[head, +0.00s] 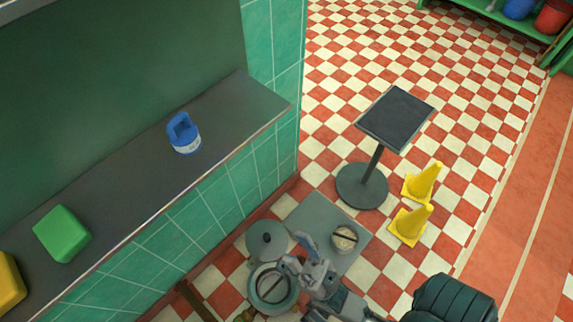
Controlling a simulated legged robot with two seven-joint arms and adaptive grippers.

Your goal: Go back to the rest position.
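My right gripper (298,252) is at the bottom centre of the head view, with my grey arm behind it. Its fingers look spread apart, with nothing seen between them. It appears above the grey top of a low stand, beside a round grey pot with a handle across it (266,296) and a dark grey round lidded pot (265,240). Whether it touches either cannot be told. My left gripper is not in view.
A bowl (343,241) sits on the grey surface (318,211). A black-topped pedestal stand (396,118) and two yellow cones (424,182) stand beyond. A counter (125,180) at left holds a blue container (184,134) and green block (62,234).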

